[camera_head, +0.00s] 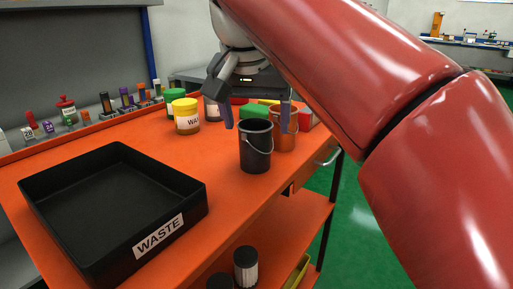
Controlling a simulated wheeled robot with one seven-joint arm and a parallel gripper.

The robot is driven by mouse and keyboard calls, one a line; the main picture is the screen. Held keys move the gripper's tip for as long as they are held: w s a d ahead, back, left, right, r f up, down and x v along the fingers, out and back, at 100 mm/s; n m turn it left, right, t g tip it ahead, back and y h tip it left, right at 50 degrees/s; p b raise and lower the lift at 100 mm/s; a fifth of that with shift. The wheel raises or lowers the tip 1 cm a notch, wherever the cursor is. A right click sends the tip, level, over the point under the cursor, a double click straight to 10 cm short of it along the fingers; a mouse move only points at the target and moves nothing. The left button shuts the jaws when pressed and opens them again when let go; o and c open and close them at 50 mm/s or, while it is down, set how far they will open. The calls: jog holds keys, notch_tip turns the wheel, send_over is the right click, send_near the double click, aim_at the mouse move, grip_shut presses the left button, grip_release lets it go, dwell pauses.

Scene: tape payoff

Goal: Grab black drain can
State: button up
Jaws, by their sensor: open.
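The black drain can (256,150) stands upright on the orange bench top, near its right edge. It has a thin wire handle hanging at its front. My gripper (256,114) is open, with its fingers spread above and around the can's rim. One finger shows left of the can and the other shows to the right, in front of the copper-coloured can. I cannot tell whether either finger touches the can. My red arm comes in from the upper right and covers the right side of the view.
A copper-coloured can (285,138) stands close behind the black one, at its right. A yellow-lidded jar (186,117) and a green-lidded jar (174,99) stand to the left. A black WASTE tray (160,237) fills the bench's near left. Bench space between tray and can is clear.

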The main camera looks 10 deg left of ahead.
aim_at(255, 140)
jog(key=x, duration=0.3)
jog(key=b+x, duration=0.1)
jog(key=x, duration=0.1)
jog(key=shift+s+a+f, duration=0.1)
jog(key=shift+a+f, duration=0.1)
jog(key=shift+f, duration=0.25)
jog(key=c, duration=1.1)
jog(key=shift+r, duration=0.15)
